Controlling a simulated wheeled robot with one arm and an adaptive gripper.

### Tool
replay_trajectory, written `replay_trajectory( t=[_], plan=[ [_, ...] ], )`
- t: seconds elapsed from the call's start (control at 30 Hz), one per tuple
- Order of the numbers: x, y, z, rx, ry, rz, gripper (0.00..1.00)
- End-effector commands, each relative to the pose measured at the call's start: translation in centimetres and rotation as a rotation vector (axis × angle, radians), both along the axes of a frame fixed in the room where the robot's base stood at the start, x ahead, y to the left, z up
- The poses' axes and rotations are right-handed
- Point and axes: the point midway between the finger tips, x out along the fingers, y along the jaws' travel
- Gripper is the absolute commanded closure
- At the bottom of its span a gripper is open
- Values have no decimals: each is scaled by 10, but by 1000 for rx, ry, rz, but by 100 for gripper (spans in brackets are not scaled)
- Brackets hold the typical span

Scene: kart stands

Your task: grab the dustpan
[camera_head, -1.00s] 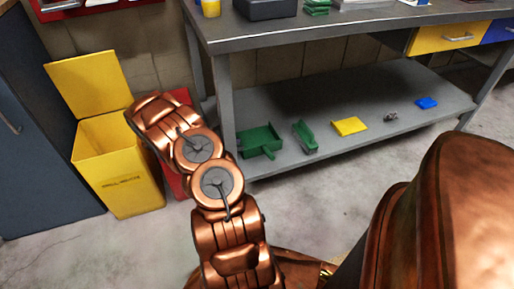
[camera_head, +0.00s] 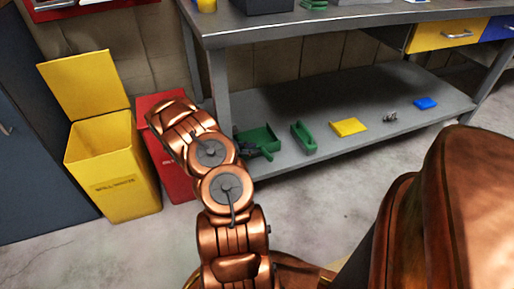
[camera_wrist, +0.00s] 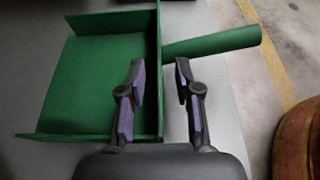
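The green dustpan (camera_head: 262,139) lies on the lower shelf of the workbench, at its left end. In the wrist view the dustpan (camera_wrist: 88,85) fills the left side, and its round handle (camera_wrist: 215,42) sticks out to the right. My gripper (camera_wrist: 160,66) is open, its two fingers apart on either side of the dustpan's right wall, near the base of the handle. Nothing is gripped. Contact between fingers and dustpan cannot be told. In the head view my arm hides most of the gripper.
On the lower shelf (camera_head: 350,157), a green piece (camera_head: 303,138), a yellow block (camera_head: 349,127), a small grey item (camera_head: 390,117) and a blue block (camera_head: 425,103) lie to the right. A yellow bin (camera_head: 115,170) and a red bin (camera_head: 172,165) stand left. The floor in front is clear.

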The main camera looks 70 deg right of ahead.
Motion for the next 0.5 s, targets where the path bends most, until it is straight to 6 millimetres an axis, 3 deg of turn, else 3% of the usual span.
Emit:
replay_trajectory(
  t=[0.17,0.5],
  plan=[
    [0,0,1,-1,0,1,68],
    [0,0,1,0,1,1,100]
  ],
)
